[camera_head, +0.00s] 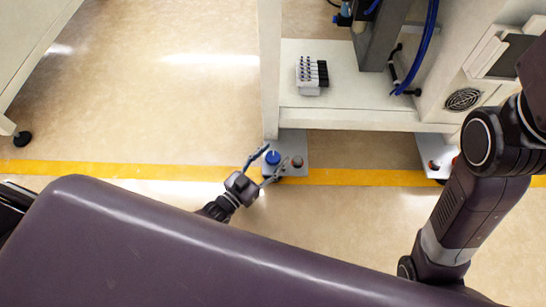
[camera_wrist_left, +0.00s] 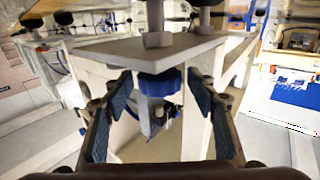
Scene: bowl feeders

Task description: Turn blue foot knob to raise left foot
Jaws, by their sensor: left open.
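The blue foot knob (camera_head: 273,157) sits on the grey left foot plate (camera_head: 297,140) at the base of the machine frame. My left gripper (camera_head: 269,163) is open, with its fingertips on either side of the knob in the head view. In the left wrist view, the ribbed blue knob (camera_wrist_left: 160,83) appears ahead between the two open fingers, under the plate edge (camera_wrist_left: 140,52). Gaps show between the knob and both fingers, so they look apart. My right arm shows at the right, but its gripper is out of view.
Another foot plate (camera_head: 437,152) stands at the right. A yellow floor line (camera_head: 130,171) runs past the feet. A small valve block (camera_head: 309,76) sits on the frame's shelf (camera_head: 350,105).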

